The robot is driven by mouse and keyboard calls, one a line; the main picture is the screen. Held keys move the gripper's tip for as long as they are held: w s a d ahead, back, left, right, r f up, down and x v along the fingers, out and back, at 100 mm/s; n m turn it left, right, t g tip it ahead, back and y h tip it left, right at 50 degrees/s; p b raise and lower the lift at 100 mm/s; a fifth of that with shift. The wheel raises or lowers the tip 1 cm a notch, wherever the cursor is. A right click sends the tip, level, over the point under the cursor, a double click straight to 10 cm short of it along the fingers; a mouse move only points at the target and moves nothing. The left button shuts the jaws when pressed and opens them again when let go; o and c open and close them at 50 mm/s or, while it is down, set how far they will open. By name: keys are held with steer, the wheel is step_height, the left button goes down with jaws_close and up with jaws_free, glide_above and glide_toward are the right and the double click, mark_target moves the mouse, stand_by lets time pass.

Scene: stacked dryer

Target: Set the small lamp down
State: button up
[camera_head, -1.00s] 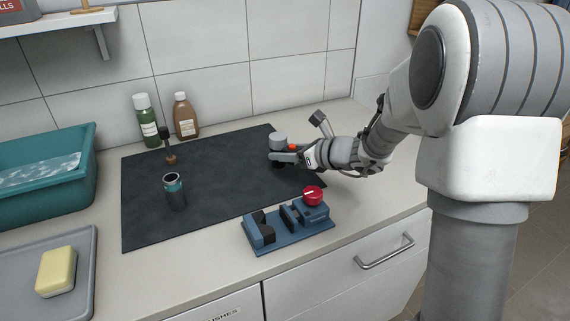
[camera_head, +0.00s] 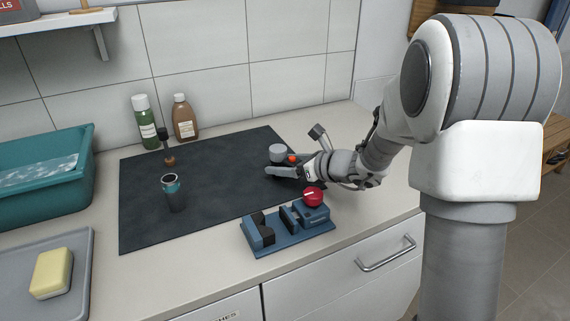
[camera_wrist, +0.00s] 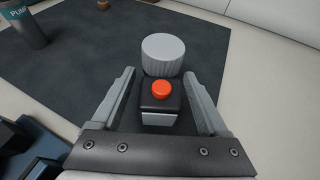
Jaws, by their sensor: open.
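The small lamp (camera_head: 278,152) has a grey ribbed round head and a black body with a red button. It stands at the right part of the dark mat (camera_head: 225,200) and shows in the wrist view (camera_wrist: 163,56) too. My gripper (camera_head: 272,165) is open around the lamp, low over the mat. In the wrist view, my gripper's fingers (camera_wrist: 160,80) lie on both sides of the black body, with a gap on each side. The lamp's underside is hidden, so its contact with the mat cannot be seen directly.
A blue fixture with a red knob (camera_head: 313,196) stands close in front of my gripper. A dark cylinder (camera_head: 173,194) and a small brush-like item (camera_head: 168,156) are on the left of the mat. Two bottles (camera_head: 184,118) stand behind. The mat's middle is clear.

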steer(key=shift+r, duration=0.15)
steer(key=shift+s+d+r+p, duration=0.1)
steer(key=shift+d+r+p, duration=0.1)
steer(key=shift+p, duration=0.1)
steer(key=p+v, duration=0.2)
steer(key=v, duration=0.9)
steer(key=s+a+r+n+g, duration=0.1)
steer(key=s+n, duration=0.1)
steer(key=s+a+n+g, duration=0.1)
steer(key=s+a+n, duration=0.1)
steer(key=s, duration=0.1)
steer(key=s+a+r+n+g, duration=0.1)
steer(key=s+n, duration=0.1)
steer(key=n, duration=0.1)
steer(key=shift+s+a+r, duration=0.2)
steer(key=shift+s+r, duration=0.15)
steer(key=shift+s, duration=0.05)
steer(key=s+a+n+g+h, duration=0.1)
steer(key=s+n+g+h, duration=0.1)
steer(key=s+n, duration=0.6)
steer(key=s+d+r+n+t+h, duration=0.1)
steer(key=s+d+r+n+h, duration=0.1)
steer(key=s+d+n+h, duration=0.5)
steer(key=s+d+n, duration=0.1)
steer(key=s+n, duration=0.1)
steer(key=n, duration=0.3)
steer(key=shift+r, duration=0.3)
steer(key=shift+s+d, duration=0.15)
